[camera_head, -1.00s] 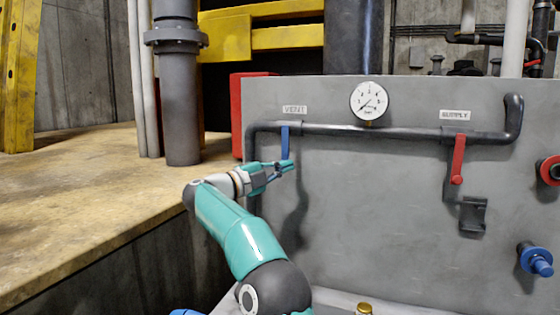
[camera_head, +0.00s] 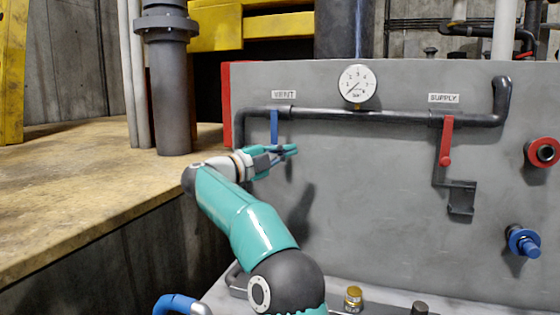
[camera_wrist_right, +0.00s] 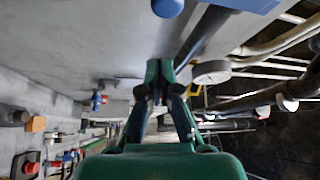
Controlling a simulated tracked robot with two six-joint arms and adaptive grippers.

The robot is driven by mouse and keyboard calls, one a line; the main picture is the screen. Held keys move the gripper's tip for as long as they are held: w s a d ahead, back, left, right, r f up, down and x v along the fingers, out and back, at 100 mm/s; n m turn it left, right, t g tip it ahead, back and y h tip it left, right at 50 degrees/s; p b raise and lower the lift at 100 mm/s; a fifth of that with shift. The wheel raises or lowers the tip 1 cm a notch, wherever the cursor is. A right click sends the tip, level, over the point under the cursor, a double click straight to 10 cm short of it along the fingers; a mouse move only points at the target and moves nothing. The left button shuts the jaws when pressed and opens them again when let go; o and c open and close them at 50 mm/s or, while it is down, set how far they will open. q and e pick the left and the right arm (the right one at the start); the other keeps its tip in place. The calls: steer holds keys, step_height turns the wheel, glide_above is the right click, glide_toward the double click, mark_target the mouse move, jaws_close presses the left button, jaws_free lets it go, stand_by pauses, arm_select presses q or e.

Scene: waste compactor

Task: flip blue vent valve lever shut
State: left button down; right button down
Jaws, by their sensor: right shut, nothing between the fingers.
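The blue vent lever (camera_head: 274,127) hangs straight down from the horizontal dark pipe, below the VENT label (camera_head: 284,94). My right gripper (camera_head: 292,150) is shut and empty, just below and slightly right of the lever's lower end in the head view. Whether it touches the lever I cannot tell. In the right wrist view the closed fingers (camera_wrist_right: 160,75) point up the picture. A rounded blue end (camera_wrist_right: 167,7), probably the lever, shows at the top edge, beyond the fingertips. My left gripper is not in view.
A red supply lever (camera_head: 446,142) hangs from the same pipe at the right, above a dark bracket (camera_head: 461,198). A round gauge (camera_head: 357,83) stands above the pipe. Red (camera_head: 543,152) and blue (camera_head: 523,241) fittings stick out at the right. The panel between the levers is clear.

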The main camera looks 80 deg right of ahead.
steer(key=r+v, duration=0.1)
steer(key=v, duration=0.9)
steer(key=shift+w+d+f+b, duration=0.15)
steer(key=shift+w+f+b, duration=0.15)
steer(key=shift+b, duration=0.15)
